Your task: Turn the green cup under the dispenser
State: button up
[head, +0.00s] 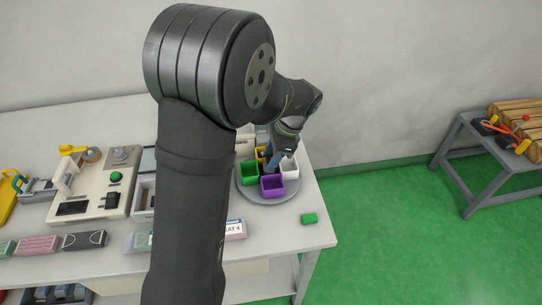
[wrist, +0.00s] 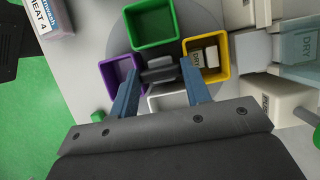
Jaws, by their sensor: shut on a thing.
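A round grey turntable (head: 250,196) carries a green cup (head: 249,174), a purple cup (head: 272,186), a white cup (head: 290,170) and a yellow cup (head: 262,154). In the wrist view the green cup (wrist: 152,20) is at the top, the purple cup (wrist: 120,76) left, the yellow cup (wrist: 207,57) right, and the white cup (wrist: 168,102) partly behind the gripper. A pale piece lies inside the yellow cup. My gripper (wrist: 158,70) is shut on the dark grey knob (wrist: 157,62) at the turntable's middle. I cannot tell for sure which unit is the dispenser.
Pale housings (wrist: 252,50) stand close beside the yellow cup. A green block (head: 309,218) lies near the table's front right corner. Labelled packs (head: 236,229) lie along the front edge. A white machine (head: 95,185) stands at left. My arm hides the table's middle.

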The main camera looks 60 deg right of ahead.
jog(key=shift+m, duration=0.7)
jog(key=shift+s+a+m+t+h, duration=0.1)
jog(key=shift+m+t+h, duration=0.5)
jog(key=shift+m, duration=1)
jog(key=shift+a+m+h, duration=0.1)
jog(key=shift+m+h, duration=0.9)
jog(key=shift+m, duration=1.2)
jog(key=shift+a+m+h, duration=0.1)
jog(key=shift+m+h, duration=0.8)
jog(key=shift+m, duration=1.2)
jog(key=shift+a+m+g+h, duration=0.1)
jog(key=shift+m+g+h, duration=0.45)
jog(key=shift+m, duration=1.85)
jog(key=o, duration=1.4)
jog(key=shift+r, duration=0.1)
